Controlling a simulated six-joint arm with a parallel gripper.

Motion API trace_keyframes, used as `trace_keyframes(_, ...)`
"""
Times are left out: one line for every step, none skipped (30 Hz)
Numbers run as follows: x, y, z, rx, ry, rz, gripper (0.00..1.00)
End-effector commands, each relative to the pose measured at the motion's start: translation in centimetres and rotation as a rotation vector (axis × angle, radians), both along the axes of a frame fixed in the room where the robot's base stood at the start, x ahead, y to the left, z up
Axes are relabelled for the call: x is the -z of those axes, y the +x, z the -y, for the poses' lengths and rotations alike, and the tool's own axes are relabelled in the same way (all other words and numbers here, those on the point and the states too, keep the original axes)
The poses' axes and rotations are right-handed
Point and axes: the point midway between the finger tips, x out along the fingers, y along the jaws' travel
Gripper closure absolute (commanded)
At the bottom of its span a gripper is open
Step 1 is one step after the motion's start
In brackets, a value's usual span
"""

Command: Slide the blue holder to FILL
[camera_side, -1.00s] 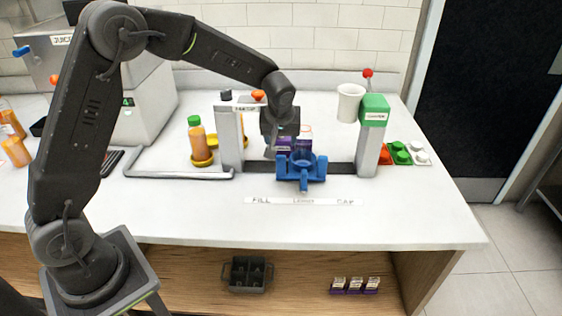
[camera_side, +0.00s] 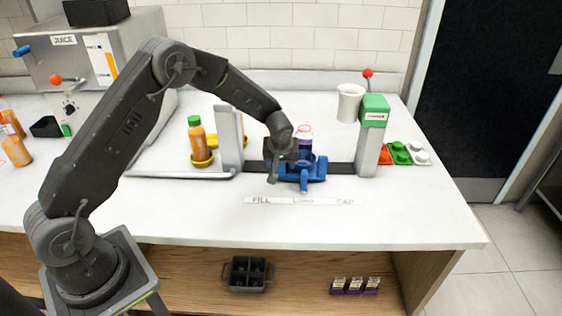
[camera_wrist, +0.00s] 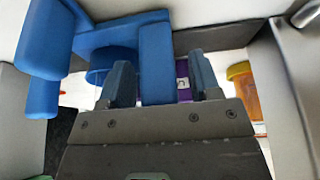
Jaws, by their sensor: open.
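My gripper (camera_side: 274,172) is open and low at the holder's left end in the side view. The FILL label (camera_side: 262,200) is on a white strip in front, left of the holder. A clear container with a purple label (camera_side: 304,138) shows behind the holder; I cannot tell if it sits in it.
A grey post (camera_side: 229,140) stands left of the holder, and a green-topped post (camera_side: 368,145) stands right. An orange bottle with a green cap (camera_side: 197,137) stands left of the left post. A white cup (camera_side: 349,102) is behind. The counter in front is clear.

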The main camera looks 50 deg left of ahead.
Motion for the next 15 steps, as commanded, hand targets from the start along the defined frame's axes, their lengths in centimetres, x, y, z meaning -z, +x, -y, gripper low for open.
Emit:
trace_keyframes(0.0, 0.01, -0.01, 0.0, 0.0, 0.0, 0.43)
trace_keyframes(-0.01, 0.0, 0.0, 0.0, 0.0, 0.0, 0.43)
trace_keyframes(-0.01, 0.0, 0.0, 0.0, 0.0, 0.0, 0.43)
trace_keyframes(-0.01, 0.0, 0.0, 0.0, 0.0, 0.0, 0.44)
trace_keyframes(-0.02, 0.0, 0.01, 0.0, 0.0, 0.0, 0.46)
trace_keyframes(-0.01, 0.0, 0.02, 0.0, 0.0, 0.0, 0.5)
trace_keyframes(-0.01, 0.0, 0.02, 0.0, 0.0, 0.0, 0.53)
trace_keyframes(-0.02, -0.01, 0.02, 0.0, 0.0, 0.0, 0.56)
trace_keyframes(-0.02, -0.01, 0.02, 0.0, 0.0, 0.0, 0.6)
trace_keyframes(-0.02, -0.01, 0.03, 0.0, 0.0, 0.0, 0.63)
trace_keyframes(-0.02, -0.01, 0.03, 0.0, 0.0, 0.0, 0.66)
trace_keyframes(-0.02, -0.01, 0.03, 0.0, 0.0, 0.0, 0.69)
trace_keyframes(-0.03, -0.02, 0.03, 0.0, 0.0, 0.0, 0.72)
trace_keyframes(-0.03, -0.02, 0.03, 0.0, 0.0, 0.0, 0.75)
trace_keyframes(-0.03, -0.02, 0.03, 0.0, 0.0, 0.0, 0.79)
